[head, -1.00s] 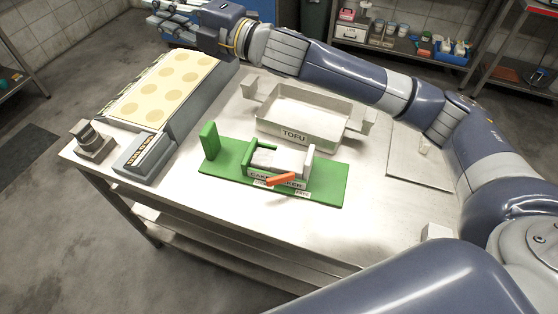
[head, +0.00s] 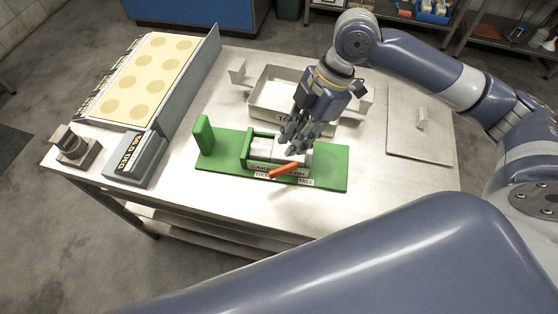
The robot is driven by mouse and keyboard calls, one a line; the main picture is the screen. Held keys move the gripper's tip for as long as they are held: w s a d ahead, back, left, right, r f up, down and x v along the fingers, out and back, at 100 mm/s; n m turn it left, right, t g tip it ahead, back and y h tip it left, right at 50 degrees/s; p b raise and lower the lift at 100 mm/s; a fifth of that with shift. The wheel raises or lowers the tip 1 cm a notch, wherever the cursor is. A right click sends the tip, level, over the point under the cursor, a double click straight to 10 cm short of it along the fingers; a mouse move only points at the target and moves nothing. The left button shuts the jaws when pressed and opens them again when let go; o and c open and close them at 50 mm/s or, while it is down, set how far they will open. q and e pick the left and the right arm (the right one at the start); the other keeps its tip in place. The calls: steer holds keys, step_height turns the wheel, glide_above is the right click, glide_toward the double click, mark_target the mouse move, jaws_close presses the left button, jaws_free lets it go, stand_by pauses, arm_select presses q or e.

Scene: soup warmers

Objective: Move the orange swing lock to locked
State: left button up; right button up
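The orange swing lock (head: 284,171) is a short bar at the front of a green fixture (head: 220,161) on the metal table. It lies slanted, its right end higher, across the fixture's front label. The small labels near it are too small to read surely. My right gripper (head: 295,143) points down just above and behind the lock, over the block in the fixture, and hides part of that block. Its fingers look spread and hold nothing. I cannot tell whether they touch the block; they look apart from the lock. My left gripper is out of view.
A metal tray (head: 262,97) labelled TOFU stands behind the fixture, partly hidden by my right gripper. A panel with pale discs (head: 150,75) and a grey device (head: 136,158) stand left. A flat lid (head: 405,143) lies right. The table front is clear.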

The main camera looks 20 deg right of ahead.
mark_target(277, 170)
steer(key=x, duration=0.9)
steer(key=shift+a+f+p, duration=0.15)
steer(key=shift+f+p, duration=0.15)
steer(key=shift+f, duration=0.05)
jaws_close()
